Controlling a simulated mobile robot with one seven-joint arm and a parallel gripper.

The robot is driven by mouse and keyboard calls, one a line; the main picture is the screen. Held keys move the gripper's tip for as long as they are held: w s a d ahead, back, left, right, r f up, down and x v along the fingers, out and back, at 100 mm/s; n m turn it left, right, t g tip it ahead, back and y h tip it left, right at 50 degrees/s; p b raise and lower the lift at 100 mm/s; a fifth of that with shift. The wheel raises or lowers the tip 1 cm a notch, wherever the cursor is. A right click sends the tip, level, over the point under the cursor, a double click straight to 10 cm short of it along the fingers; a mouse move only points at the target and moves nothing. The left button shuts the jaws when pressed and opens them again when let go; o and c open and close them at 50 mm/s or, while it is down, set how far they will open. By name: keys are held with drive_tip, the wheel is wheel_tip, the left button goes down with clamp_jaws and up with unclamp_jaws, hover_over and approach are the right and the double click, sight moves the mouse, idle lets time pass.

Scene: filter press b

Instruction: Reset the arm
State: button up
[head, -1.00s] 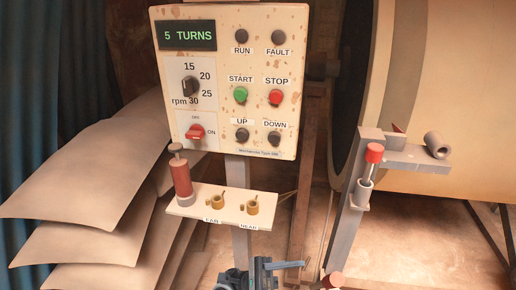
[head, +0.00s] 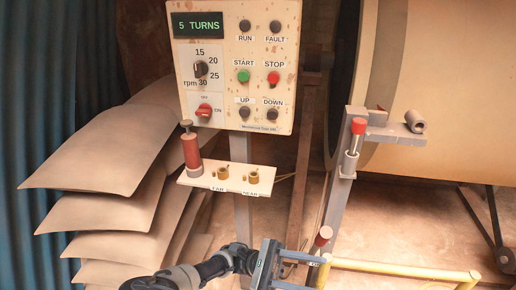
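My arm reaches in from the bottom of the head view and ends in my gripper (head: 318,273). Its two grey-blue fingers point right with a gap between them, and nothing shows in the gap. The lower finger is partly cut by the bottom edge. The gripper is low in front of the control panel's post, left of a yellow rail (head: 400,268). The control panel (head: 235,65) reads "5 TURNS". Its dial, green START button, red STOP button and red switch are in plain view.
A small shelf (head: 205,181) below the panel bears a red cylinder (head: 191,152) and two brass fittings. A grey post with a red-topped lever (head: 358,127) stands right of the gripper. Stacked sheets (head: 105,155) fill the left, and a large drum (head: 450,80) the right.

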drive_tip(key=s+r+m+t+y+p, duration=0.1)
drive_tip(key=r+t+y+p, duration=0.5)
drive_tip(key=r, duration=0.7)
drive_tip(key=s+d+r+m+t+y+p, duration=0.1)
drive_tip(key=r+m+t+y+p, duration=0.2)
drive_tip(key=r, duration=1)
drive_tip(key=s+d+r+m+t+y+p, duration=0.1)
drive_tip(key=r+m+t+y+p, duration=0.1)
drive_tip(key=r+t+y+p, duration=0.7)
wheel_tip(320, 180, up, 5)
drive_tip(key=shift+s+d+f+y, duration=0.1)
drive_tip(key=shift+s+d+y, duration=0.2)
drive_tip(key=shift+y, duration=0.7)
